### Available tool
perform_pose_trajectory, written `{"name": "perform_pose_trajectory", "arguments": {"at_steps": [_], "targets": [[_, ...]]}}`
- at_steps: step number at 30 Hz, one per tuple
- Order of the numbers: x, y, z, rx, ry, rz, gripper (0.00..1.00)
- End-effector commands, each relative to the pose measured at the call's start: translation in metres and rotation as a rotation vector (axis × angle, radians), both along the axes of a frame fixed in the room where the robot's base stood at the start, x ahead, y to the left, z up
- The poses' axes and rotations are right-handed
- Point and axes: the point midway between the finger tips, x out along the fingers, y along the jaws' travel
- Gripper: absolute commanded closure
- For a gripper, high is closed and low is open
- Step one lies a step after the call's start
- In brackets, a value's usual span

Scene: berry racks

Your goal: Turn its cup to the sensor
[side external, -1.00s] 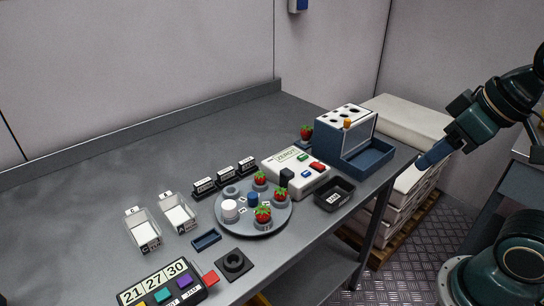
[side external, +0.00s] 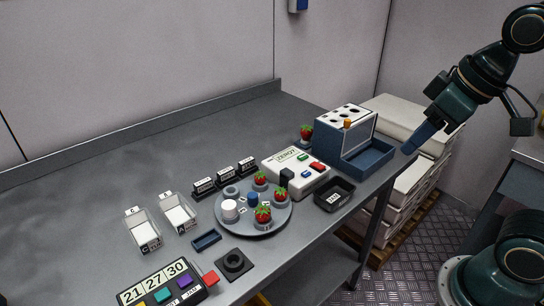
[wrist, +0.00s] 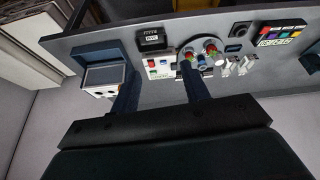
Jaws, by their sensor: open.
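A round grey turntable (side external: 245,226) on the bench carries cups, with red strawberries in three of them: a back one (side external: 261,178), a right one (side external: 280,195) and a front one (side external: 263,215). A white cylinder (side external: 229,210) and a blue hub (side external: 252,199) also stand on it. A small black block (side external: 287,174), possibly the sensor, stands at the turntable's edge beside a white box (side external: 318,180) with buttons and a display. My gripper (side external: 407,149) is open and empty, off the bench's right end. Its two fingers (wrist: 158,88) show apart in the wrist view.
A black bin (side external: 334,194), clear trays (side external: 145,232), labelled black blocks (side external: 225,177) and a number panel (side external: 160,285) surround the turntable.

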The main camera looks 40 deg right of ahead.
Motion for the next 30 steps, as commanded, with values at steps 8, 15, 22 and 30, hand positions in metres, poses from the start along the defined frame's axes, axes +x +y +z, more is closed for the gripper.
{"name": "perform_pose_trajectory", "arguments": {"at_steps": [8, 15, 22, 30], "targets": [[0.055, 0.017, 0.014, -0.045, 0.084, 0.152, 0.54], [0.104, 0.037, 0.015, -0.082, 0.152, 0.285, 0.54], [0.150, 0.060, 0.006, -0.114, 0.215, 0.414, 0.54], [0.201, 0.092, -0.019, -0.148, 0.290, 0.569, 0.54]]}}
